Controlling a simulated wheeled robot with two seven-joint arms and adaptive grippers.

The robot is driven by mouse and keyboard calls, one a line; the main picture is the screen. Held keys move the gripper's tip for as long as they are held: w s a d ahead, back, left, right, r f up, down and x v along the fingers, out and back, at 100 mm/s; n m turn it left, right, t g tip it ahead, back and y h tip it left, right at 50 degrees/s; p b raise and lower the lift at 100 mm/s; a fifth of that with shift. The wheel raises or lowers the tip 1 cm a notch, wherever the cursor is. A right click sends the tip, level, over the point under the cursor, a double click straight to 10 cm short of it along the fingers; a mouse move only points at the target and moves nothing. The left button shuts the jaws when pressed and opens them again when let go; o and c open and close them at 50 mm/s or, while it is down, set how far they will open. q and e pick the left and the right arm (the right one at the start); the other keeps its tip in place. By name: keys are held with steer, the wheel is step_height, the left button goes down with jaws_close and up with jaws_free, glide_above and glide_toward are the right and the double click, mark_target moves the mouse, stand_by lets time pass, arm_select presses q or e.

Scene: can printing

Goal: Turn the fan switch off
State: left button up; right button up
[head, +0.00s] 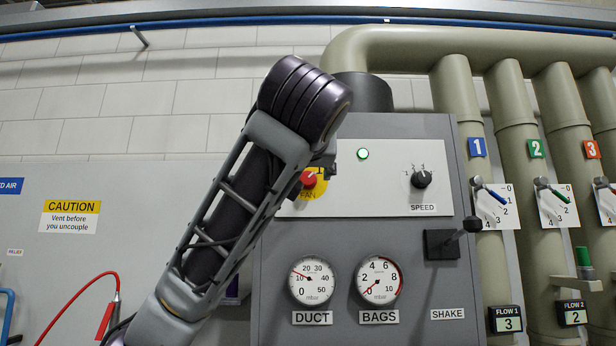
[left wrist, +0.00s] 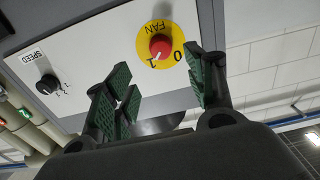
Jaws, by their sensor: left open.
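The fan switch is a red knob (left wrist: 161,46) on a yellow disc marked FAN, 0 and 1. In the left wrist view its white pointer line is toward the 1. In the head view the red knob (head: 309,179) shows partly, at the edge of my left arm. My left gripper (left wrist: 160,86) is open and empty, its green-padded fingers spread below the knob in the wrist view and apart from it. In the head view my wrist hides most of the gripper. My right gripper is not in view.
The light panel (head: 388,197) also carries a lit green lamp (head: 363,154) and a black speed knob (head: 421,180). Below are the duct gauge (head: 312,280), bags gauge (head: 379,279) and shake lever (head: 443,243). Pipes with numbered valves (head: 490,193) stand at the right.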

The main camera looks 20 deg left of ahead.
mark_target(308, 179)
arm_select(q)
steer(key=p+x, duration=0.3)
steer(key=x, duration=0.6)
steer(key=shift+w+a, duration=0.1)
steer(key=shift+w, duration=0.2)
steer(key=shift+p+x, duration=0.4)
steer(key=shift+x, duration=0.45)
steer(key=c, duration=1)
steer(key=shift+f, duration=0.1)
steer(key=shift+c, duration=0.2)
